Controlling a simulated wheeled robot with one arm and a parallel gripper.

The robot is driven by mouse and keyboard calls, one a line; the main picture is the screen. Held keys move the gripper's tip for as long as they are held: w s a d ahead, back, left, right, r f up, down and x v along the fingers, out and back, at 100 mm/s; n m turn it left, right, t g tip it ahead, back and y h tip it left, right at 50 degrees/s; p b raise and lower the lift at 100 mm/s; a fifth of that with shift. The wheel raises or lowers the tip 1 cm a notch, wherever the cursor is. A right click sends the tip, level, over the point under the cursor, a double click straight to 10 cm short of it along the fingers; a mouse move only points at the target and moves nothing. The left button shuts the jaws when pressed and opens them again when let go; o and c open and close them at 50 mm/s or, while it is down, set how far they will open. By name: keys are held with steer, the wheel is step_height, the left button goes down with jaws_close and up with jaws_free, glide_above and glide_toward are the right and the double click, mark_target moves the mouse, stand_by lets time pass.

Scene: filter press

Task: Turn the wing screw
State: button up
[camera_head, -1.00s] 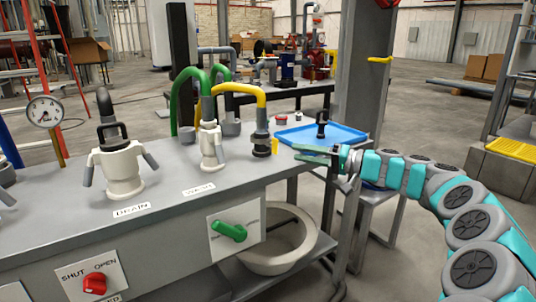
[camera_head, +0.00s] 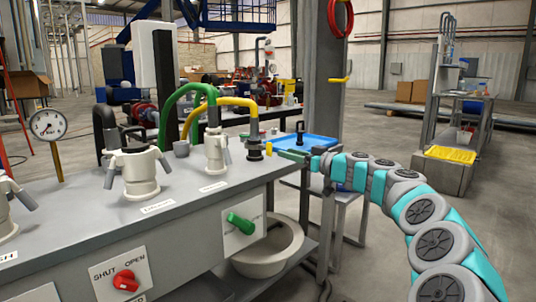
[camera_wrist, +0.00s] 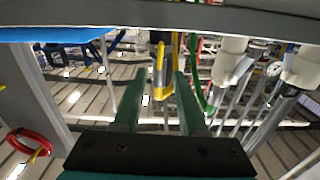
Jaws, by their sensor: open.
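A black fitting (camera_head: 254,151) stands at the bench's far right corner, with a yellow hose (camera_head: 237,102) running into its top. A small yellow tab (camera_head: 269,149) sticks out on its right side; it may be the wing screw, but it is too small to be sure. My gripper (camera_head: 282,154) is just right of the tab, its fingers pointing left toward it. In the wrist view my gripper (camera_wrist: 157,92) is open and empty. A yellow piece (camera_wrist: 160,72) shows beyond the gap between its fingers. I cannot tell whether anything touches.
The grey bench (camera_head: 100,231) carries white winged fittings (camera_head: 139,172), a pressure gauge (camera_head: 47,125), a green handle (camera_head: 240,223) and a red knob (camera_head: 125,281). A blue tray (camera_head: 306,142) lies behind my gripper. A grey post (camera_head: 322,70) stands behind.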

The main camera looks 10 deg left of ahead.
mark_target(268, 148)
steer(key=shift+p+x, duration=0.45)
steer(key=shift+x, duration=3.2)
steer(key=shift+d, duration=0.1)
jaws_close()
